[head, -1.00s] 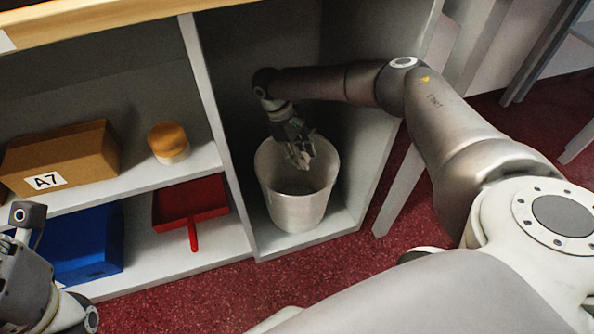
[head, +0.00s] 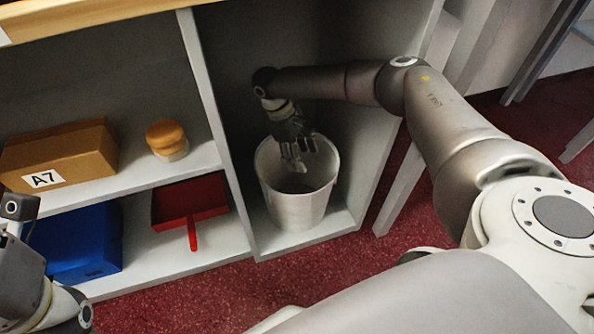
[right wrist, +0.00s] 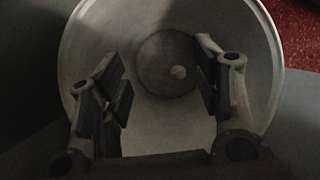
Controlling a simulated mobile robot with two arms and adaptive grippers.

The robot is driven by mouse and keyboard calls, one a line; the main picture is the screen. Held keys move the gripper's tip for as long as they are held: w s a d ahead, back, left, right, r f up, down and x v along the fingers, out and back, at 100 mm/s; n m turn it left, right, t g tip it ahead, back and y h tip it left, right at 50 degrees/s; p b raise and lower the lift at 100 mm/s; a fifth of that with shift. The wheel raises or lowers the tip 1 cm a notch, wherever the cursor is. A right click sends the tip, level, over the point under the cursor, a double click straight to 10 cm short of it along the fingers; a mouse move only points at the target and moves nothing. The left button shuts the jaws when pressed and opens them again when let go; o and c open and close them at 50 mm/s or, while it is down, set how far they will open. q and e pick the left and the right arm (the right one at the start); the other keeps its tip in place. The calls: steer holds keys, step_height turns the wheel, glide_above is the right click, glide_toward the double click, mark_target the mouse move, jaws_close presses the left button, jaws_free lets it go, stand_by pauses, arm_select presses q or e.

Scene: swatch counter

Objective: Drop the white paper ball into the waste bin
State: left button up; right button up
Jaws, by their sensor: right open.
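The white waste bin (head: 297,206) stands in the right compartment of the counter. It also fills much of the right wrist view (right wrist: 236,30). My right gripper (head: 299,163) is over the bin's mouth, pointing down into it. In the right wrist view its fingers (right wrist: 163,92) are spread apart with nothing between them. In the head view I cannot make out the ball. Of my left arm only part shows at the lower left; its fingers are out of frame.
Left of the divider (head: 212,110) are shelves with a cardboard box (head: 85,153) marked A7, a round jar with an orange lid (head: 166,138), a blue box (head: 90,240) and a red dustpan (head: 190,203). The compartment walls stand close around the bin.

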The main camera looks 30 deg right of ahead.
steer(key=v, duration=1.2)
steer(key=shift+s, duration=0.15)
